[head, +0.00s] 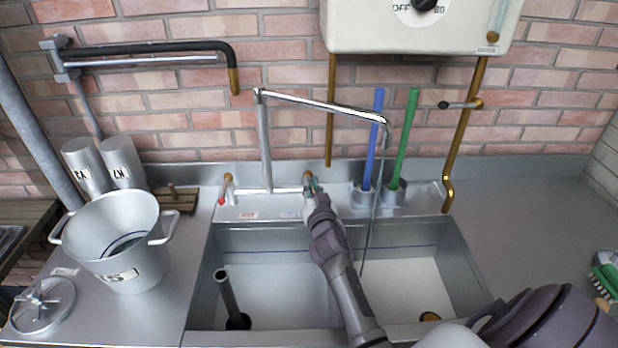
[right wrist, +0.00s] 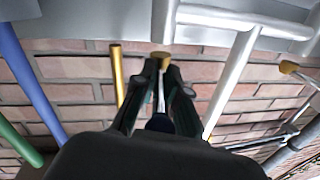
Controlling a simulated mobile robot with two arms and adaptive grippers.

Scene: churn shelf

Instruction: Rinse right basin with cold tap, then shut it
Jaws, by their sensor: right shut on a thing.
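The mixer tap's swivel spout (head: 330,105) reaches right over the right basin (head: 405,280). A thin grey stream (head: 372,215) runs from its tip down into that basin. The cold tap (head: 308,178) is the right-hand one on the ledge; my right gripper (head: 313,190) is shut on it and hides most of its handle. In the right wrist view, my fingers (right wrist: 160,75) close around the tap's handle, with a brass cap (right wrist: 160,56) just beyond them. The hot tap (head: 227,185), with a red mark, stands to the left. My left gripper is out of view.
The left basin (head: 275,290) holds a standpipe (head: 228,292). A blue-handled brush (head: 373,140) and a green-handled one (head: 405,140) stand right of my gripper. A steel pail (head: 125,270) and two cups (head: 120,160) stand left. The right drainboard (head: 530,210) is mostly clear.

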